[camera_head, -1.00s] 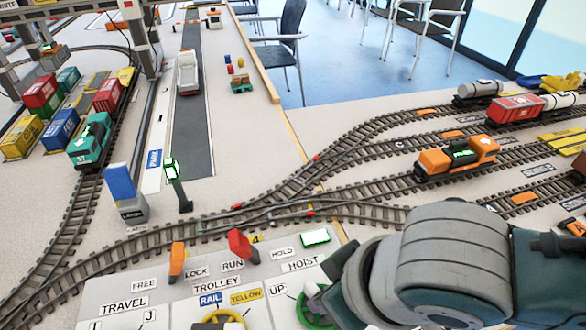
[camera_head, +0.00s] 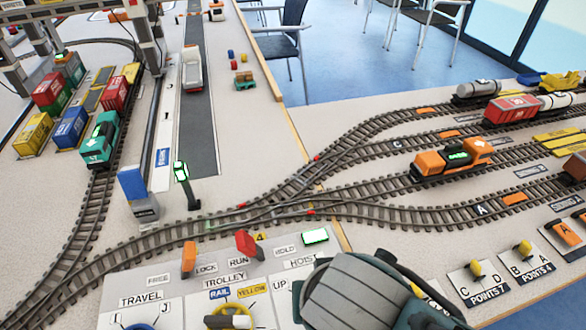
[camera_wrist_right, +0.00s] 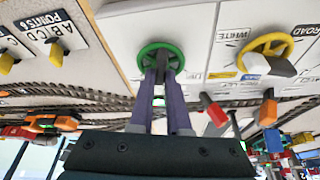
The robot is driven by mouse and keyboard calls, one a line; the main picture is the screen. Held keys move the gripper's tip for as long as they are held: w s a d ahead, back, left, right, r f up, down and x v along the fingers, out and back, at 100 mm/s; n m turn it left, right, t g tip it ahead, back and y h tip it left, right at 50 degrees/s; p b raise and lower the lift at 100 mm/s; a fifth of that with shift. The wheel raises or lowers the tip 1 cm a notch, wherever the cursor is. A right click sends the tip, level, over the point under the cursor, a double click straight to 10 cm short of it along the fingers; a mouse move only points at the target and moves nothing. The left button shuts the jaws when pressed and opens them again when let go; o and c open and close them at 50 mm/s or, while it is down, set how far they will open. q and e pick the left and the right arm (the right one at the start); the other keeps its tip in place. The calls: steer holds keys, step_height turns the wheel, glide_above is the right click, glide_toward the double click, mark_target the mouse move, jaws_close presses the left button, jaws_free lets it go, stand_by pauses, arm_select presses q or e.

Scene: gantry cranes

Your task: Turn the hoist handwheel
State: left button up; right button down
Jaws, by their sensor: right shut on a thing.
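The green hoist handwheel (camera_wrist_right: 160,45) shows in the right wrist view on the pale control panel. My right gripper (camera_wrist_right: 161,74) reaches it with both purple fingers, and it is shut on the wheel. In the head view my right wrist (camera_head: 352,295) covers the wheel and most of the HOIST label (camera_head: 302,261). My left gripper is not in view.
The yellow trolley handwheel (camera_head: 243,309) is left of the hoist wheel. Orange (camera_head: 189,258) and red (camera_head: 247,243) levers stand behind it. Tracks run behind the panel, with an orange locomotive (camera_head: 452,157). Points switches (camera_head: 479,278) are at the right.

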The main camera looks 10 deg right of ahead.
stand_by(0.4)
steer(key=c, duration=0.9)
jaws_free()
steer(key=shift+p+v, duration=1.9)
steer(key=shift+v, duration=3.05)
